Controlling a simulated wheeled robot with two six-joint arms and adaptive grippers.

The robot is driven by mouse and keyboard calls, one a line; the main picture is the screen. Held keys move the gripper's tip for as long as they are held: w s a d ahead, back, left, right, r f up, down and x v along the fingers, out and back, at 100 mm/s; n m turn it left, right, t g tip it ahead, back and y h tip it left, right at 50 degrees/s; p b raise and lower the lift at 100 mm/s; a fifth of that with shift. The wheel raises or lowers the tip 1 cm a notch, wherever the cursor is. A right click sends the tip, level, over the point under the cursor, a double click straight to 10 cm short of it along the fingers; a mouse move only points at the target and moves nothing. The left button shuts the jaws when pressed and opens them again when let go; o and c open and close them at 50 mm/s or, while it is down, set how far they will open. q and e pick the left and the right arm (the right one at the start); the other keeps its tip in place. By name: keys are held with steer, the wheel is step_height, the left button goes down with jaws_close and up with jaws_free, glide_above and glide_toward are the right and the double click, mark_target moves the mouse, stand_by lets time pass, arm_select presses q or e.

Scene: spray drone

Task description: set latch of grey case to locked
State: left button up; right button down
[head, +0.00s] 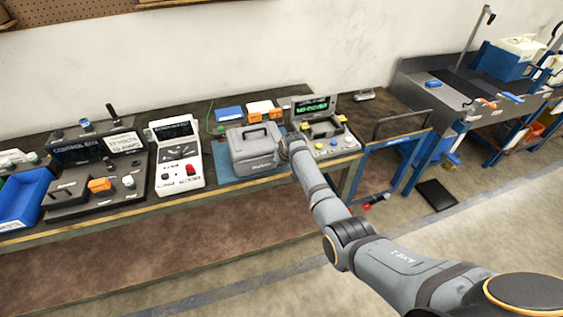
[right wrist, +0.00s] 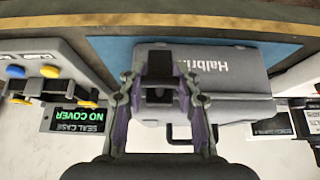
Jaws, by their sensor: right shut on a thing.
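The grey case (head: 252,151) lies shut on a blue mat on the bench, with its handle on top. In the right wrist view the case (right wrist: 230,72) shows upside down, with part of its lettering visible. My right gripper (head: 286,149) is at the right side of the case. In the right wrist view its fingers (right wrist: 158,93) are shut on a small dark part against the case, which looks like the latch. The fingers cover most of it, so I cannot read its position. My left gripper is not in view.
A tester with a green-lit screen (head: 318,106) stands close on the right of the case. A white device (head: 176,160) stands to its left, and a dark control box (head: 96,150) further left. Blue and orange boxes lie behind. The bench front edge is close.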

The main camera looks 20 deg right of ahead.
steer(key=c, duration=0.9)
jaws_free()
steer(key=shift+w, duration=0.1)
steer(key=v, duration=1.2)
steer(key=shift+f, duration=0.15)
